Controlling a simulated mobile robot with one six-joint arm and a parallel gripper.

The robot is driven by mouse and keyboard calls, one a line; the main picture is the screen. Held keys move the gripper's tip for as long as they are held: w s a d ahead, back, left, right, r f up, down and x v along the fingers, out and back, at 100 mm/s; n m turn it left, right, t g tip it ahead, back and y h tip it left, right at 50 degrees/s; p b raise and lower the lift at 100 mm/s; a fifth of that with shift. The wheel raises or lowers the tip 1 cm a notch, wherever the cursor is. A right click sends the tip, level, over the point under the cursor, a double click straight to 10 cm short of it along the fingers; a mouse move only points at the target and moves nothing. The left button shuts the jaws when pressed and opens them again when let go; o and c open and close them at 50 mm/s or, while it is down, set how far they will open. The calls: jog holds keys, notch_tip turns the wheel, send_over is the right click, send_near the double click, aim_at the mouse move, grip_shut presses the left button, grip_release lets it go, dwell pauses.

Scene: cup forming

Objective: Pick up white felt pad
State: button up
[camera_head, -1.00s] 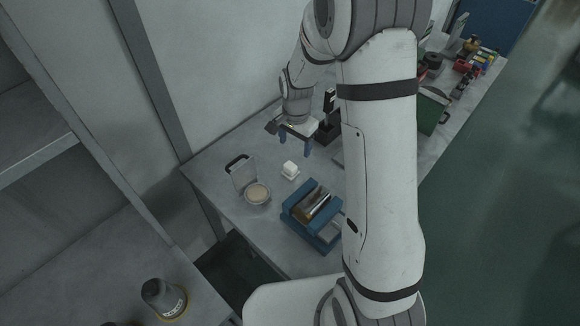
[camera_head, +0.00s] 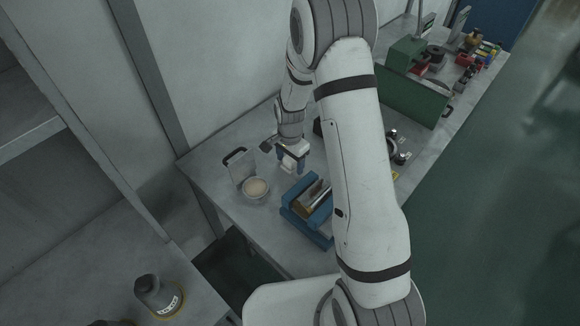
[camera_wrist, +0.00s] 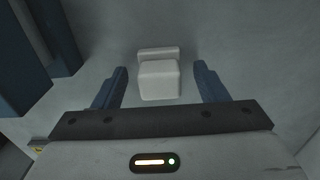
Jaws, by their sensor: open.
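The white felt pad (camera_wrist: 159,80) shows in the wrist view as a small white block with a second, thinner white piece along its far side. It rests on the grey table between the two blue fingers of my gripper (camera_wrist: 160,88). The fingers are open, with a gap on each side of the pad, and do not touch it. In the head view my gripper (camera_head: 290,166) hangs over the table, and the white pad (camera_head: 287,168) shows only partly between the fingers.
A round dish with beige contents (camera_head: 256,189) and an upright grey plate with a black handle (camera_head: 238,165) stand left of my gripper. A blue fixture with a metal cylinder (camera_head: 308,205) stands close on the right. A green panel (camera_head: 412,97) is farther back.

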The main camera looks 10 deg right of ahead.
jog(key=shift+f, duration=0.15)
jog(key=c, duration=1.1)
jog(key=shift+o, duration=0.2)
notch_tip(320, 180, up, 10)
jog(key=p, duration=0.5)
